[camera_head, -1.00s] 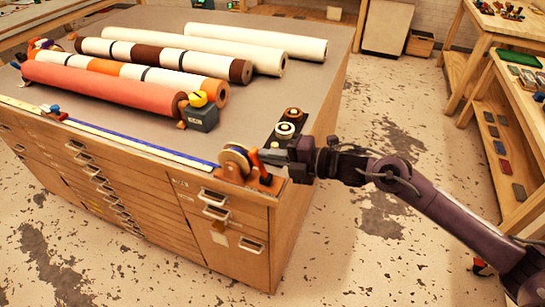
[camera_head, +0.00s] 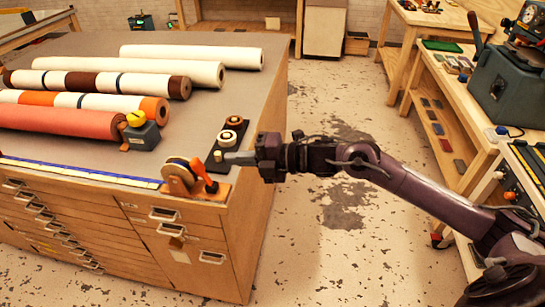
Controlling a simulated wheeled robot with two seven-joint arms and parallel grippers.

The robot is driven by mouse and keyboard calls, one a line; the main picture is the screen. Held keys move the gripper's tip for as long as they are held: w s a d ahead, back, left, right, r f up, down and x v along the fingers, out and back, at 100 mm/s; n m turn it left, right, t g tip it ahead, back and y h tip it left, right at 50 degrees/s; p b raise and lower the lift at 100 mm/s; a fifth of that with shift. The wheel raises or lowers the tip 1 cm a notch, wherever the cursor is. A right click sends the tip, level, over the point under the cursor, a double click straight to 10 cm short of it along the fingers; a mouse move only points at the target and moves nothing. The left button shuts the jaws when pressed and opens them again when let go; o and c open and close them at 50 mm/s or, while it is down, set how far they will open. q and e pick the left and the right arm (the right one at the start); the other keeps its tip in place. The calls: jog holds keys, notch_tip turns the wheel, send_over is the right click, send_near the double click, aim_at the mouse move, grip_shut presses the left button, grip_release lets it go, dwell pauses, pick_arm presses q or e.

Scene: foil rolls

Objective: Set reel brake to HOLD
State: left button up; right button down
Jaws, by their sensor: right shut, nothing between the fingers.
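The reel (camera_head: 178,176) is a round disc with a pale rim, on a brown wooden base (camera_head: 213,194) at the near right corner of the cabinet top. An orange-red lever (camera_head: 207,180) stands at its right side, its upper end leaning left. Any HOLD marking is too small to read. My right gripper (camera_head: 229,158) comes in from the right, shut and empty. Its tips are just right of and above the lever, in front of the dark plate; they look apart from the lever. My left gripper is not in view.
A dark plate with round knobs (camera_head: 229,138) lies behind the reel. Several rolls, including a red one (camera_head: 65,121), lie on the cabinet top (camera_head: 105,160) near a grey box with a yellow top (camera_head: 141,134). A workbench (camera_head: 475,125) stands right, across open floor.

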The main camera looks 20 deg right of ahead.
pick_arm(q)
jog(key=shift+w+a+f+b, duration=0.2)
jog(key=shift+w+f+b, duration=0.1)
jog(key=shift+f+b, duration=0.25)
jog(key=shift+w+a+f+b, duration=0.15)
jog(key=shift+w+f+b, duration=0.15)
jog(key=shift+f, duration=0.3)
pick_arm(e)
jog(key=r+v, duration=0.1)
jog(key=v, duration=0.5)
jog(key=shift+w+r, duration=0.15)
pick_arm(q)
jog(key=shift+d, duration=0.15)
pick_arm(e)
jog(key=shift+d, duration=0.2)
